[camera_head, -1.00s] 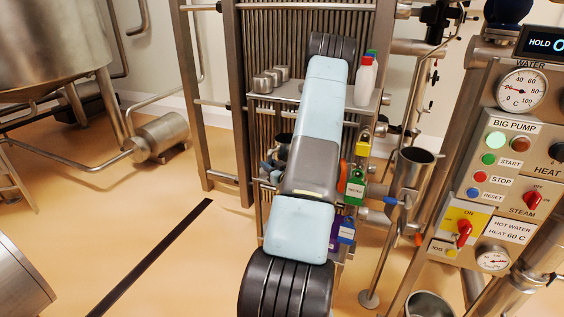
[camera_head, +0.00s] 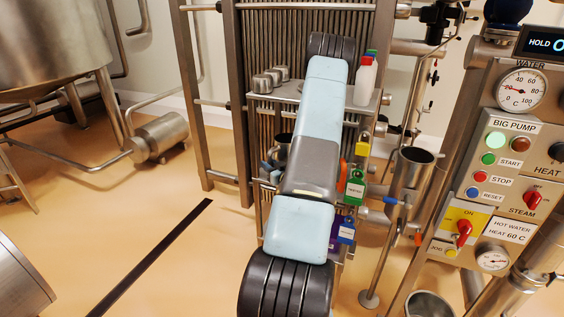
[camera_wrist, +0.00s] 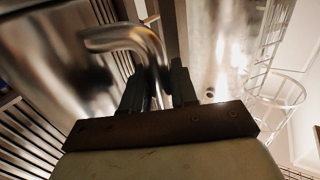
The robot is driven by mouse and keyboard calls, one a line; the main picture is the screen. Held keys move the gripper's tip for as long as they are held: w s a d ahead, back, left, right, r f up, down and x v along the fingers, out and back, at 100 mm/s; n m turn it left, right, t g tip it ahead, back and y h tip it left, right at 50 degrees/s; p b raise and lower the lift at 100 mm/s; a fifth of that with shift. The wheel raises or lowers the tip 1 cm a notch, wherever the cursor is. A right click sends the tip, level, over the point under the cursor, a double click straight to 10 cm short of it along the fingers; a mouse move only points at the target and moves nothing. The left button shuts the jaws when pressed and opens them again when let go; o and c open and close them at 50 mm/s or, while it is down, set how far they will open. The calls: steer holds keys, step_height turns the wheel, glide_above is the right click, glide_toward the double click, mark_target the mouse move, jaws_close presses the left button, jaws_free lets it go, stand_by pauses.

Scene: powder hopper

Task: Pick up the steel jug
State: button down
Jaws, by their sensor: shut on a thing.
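The steel jug's curved, shiny handle (camera_wrist: 128,38) shows in the wrist view, with a broad steel surface (camera_wrist: 60,65) to its left that looks like the jug's body. My gripper (camera_wrist: 158,85) has its two dark fingers on either side of the handle's lower part and is shut on it. In the head view, a steel rim with a dark opening (camera_head: 282,139) shows just left of my arm and looks like the jug, partly hidden by the arm. My gripper is hidden behind the arm there, so I cannot tell whether the jug is clear of its support.
A steel shelf (camera_head: 285,91) above holds several small steel pots and a white bottle (camera_head: 365,82). Coloured padlocks with tags (camera_head: 354,188) hang right of my arm. A steel funnel-like vessel (camera_head: 412,170) and the control panel (camera_head: 497,160) stand further right.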

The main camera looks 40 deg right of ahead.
steer(key=shift+r, duration=0.25)
